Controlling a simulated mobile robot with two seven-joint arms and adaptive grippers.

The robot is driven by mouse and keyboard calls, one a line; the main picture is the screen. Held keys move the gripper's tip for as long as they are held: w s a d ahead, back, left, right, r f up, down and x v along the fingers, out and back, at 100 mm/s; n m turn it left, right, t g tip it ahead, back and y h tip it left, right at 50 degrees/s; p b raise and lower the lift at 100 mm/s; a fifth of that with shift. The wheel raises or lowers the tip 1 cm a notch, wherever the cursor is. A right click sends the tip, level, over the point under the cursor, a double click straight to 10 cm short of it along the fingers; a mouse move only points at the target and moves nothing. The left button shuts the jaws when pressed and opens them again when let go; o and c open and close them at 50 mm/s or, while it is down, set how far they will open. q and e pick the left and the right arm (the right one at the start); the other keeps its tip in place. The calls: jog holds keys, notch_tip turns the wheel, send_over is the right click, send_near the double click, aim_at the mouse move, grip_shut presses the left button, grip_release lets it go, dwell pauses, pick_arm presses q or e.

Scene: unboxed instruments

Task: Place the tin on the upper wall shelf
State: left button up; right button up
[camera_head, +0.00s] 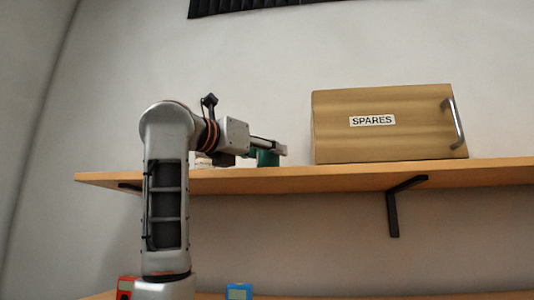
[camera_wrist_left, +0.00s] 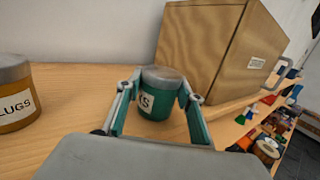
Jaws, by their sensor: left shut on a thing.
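A green tin (camera_wrist_left: 158,100) with a grey lid and a partly hidden white label ending in "KS" is between the fingers of my left gripper (camera_wrist_left: 158,103). The gripper is shut on it, one finger on each side. In the head view the left gripper (camera_head: 268,152) is over the upper wall shelf (camera_head: 340,178), and a green part of the tin (camera_head: 267,158) shows under the fingers. The tin is upright at the shelf top; I cannot tell whether its base touches the board. My right gripper is not in view.
A wooden cabinet (camera_head: 385,140) labelled "SPARES" with a metal handle stands right of the tin on the shelf. An orange tin (camera_wrist_left: 15,100) with a label reading "LUGS" stands to the left. Between them the board is bare. Several small items lie lower down, including a blue one (camera_head: 239,291).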

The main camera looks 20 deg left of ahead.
pick_arm(q)
jog(key=o, duration=1.3)
jog(key=shift+f, duration=0.15)
jog(key=shift+s+r, duration=0.1)
jog(key=shift+r, duration=0.1)
jog(key=b+v, duration=0.4)
jog(key=v, duration=0.8)
jog(key=shift+f, duration=0.1)
